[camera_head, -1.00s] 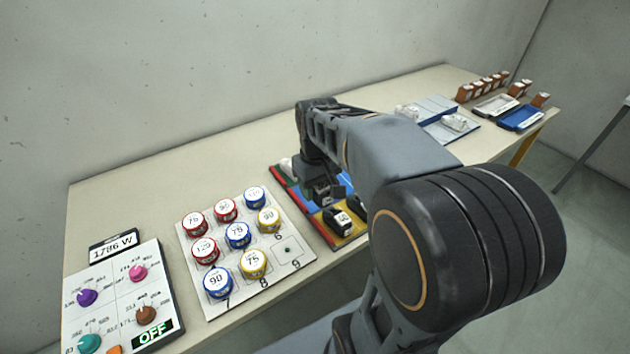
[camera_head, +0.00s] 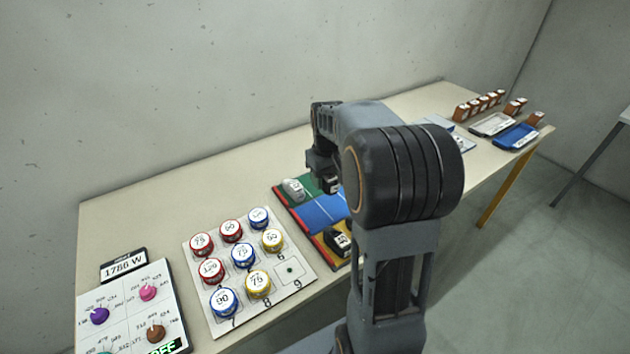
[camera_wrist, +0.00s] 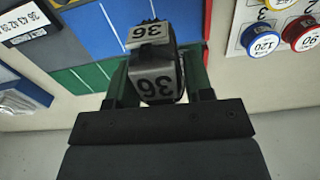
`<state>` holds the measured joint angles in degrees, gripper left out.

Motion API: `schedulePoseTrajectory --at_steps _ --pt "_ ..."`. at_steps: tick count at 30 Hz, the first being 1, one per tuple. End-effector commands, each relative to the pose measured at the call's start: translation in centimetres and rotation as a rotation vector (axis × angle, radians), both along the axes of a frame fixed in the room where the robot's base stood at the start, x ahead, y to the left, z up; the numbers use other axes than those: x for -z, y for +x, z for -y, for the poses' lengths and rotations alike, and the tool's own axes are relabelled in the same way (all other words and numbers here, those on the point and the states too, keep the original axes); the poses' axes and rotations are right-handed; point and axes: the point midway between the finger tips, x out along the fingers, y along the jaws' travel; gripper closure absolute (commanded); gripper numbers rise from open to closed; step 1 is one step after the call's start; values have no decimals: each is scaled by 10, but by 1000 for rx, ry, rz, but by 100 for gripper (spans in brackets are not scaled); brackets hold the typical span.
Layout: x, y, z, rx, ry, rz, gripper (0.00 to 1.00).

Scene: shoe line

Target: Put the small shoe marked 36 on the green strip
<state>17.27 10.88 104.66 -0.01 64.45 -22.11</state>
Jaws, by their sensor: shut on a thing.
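The small shoe marked 36 (camera_wrist: 152,78) is held between the two fingers of my gripper (camera_wrist: 157,88) in the wrist view. Its two white labels face the camera. In the head view my gripper (camera_head: 327,182) is shut on it over the back part of the coloured mat; the arm hides much of it. The green strip (camera_wrist: 72,80) runs behind the shoe in the wrist view. It shows at the mat's back left in the head view (camera_head: 281,190). I cannot tell the gap between shoe and strip.
A black shoe (camera_head: 337,243) stands on the yellow strip, with the blue strip (camera_head: 318,213) between. A board (camera_head: 291,293) with several numbered round pieces lies left of the mat. Trays (camera_head: 514,136) stand far right.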

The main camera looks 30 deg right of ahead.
Motion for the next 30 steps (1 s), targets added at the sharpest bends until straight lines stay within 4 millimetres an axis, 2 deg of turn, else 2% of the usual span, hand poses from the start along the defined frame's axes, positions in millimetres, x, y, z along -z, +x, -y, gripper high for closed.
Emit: schedulePoseTrajectory --at_steps 5,13,15,21,30 --pt "8 30 8 -29 1 -4 77" --pt "37 94 26 -30 1 -4 77" --pt "52 103 29 -30 2 -4 77" --pt "79 124 34 -30 1 -3 77" --pt "92 135 37 -30 0 0 77"
